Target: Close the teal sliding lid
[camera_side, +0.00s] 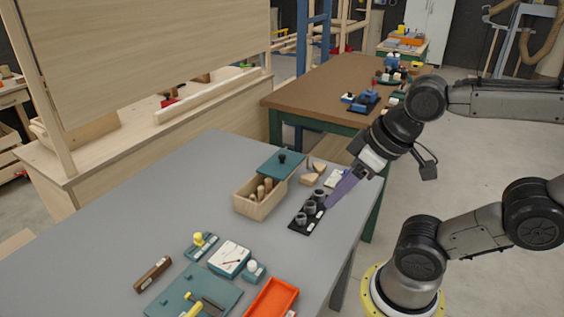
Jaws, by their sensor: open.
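The teal sliding lid (276,164) with a dark knob sits at the far end of a light wooden box (256,208). The lid is slid partly off, so the near part of the box is uncovered and shows several wooden pegs inside. My gripper (341,190) is to the right of the box, above the table edge and near a dark holder. Its fingers are open and look empty, though their tips are small here. The gripper is apart from the lid.
A black holder with several dark cups (308,212) stands between the box and my gripper. An orange tray (271,298), a teal plate (193,294) and a white-topped box (229,259) lie nearer. The grey table (130,215) is clear at left.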

